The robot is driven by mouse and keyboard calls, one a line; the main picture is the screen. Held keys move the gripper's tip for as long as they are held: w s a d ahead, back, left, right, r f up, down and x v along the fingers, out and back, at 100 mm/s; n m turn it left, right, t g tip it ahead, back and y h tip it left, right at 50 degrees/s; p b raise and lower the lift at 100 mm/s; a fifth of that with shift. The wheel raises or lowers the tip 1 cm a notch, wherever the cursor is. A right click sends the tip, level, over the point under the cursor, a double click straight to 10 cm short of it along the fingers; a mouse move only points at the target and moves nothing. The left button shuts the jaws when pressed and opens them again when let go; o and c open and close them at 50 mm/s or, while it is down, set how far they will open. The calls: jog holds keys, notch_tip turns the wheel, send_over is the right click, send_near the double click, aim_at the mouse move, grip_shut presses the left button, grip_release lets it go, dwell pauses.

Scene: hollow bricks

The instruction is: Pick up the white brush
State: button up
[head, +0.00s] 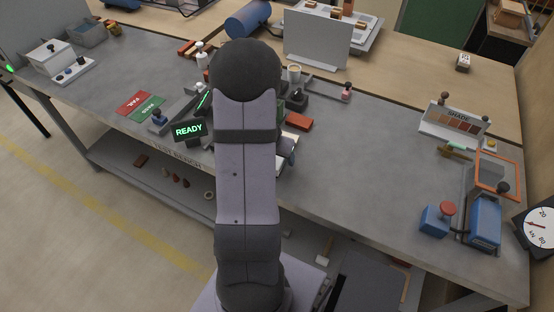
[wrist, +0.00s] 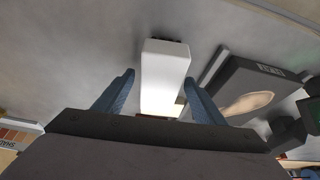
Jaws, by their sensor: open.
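In the wrist view my gripper (wrist: 160,78) is open, with one blue finger on each side of a white block-shaped thing. This looks like the white brush (wrist: 166,72), with a dark strip along its far end. In the head view my arm hides most of this spot, and the brush cannot be made out clearly.
A dark tray-like fixture (wrist: 245,88) with a tan oval stands close to the right finger. In the head view, a READY sign (head: 188,130) is left of my arm and a red-brown brick (head: 299,121) right of it.

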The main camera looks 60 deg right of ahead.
dwell(0.3)
jog(key=c, duration=1.2)
jog(key=shift+r+p, duration=0.6)
jog(key=shift+p, duration=0.1)
notch_tip(320, 180, up, 9)
jog(key=p, duration=0.3)
jog(key=shift+r+p, duration=0.15)
jog(key=shift+p, duration=0.2)
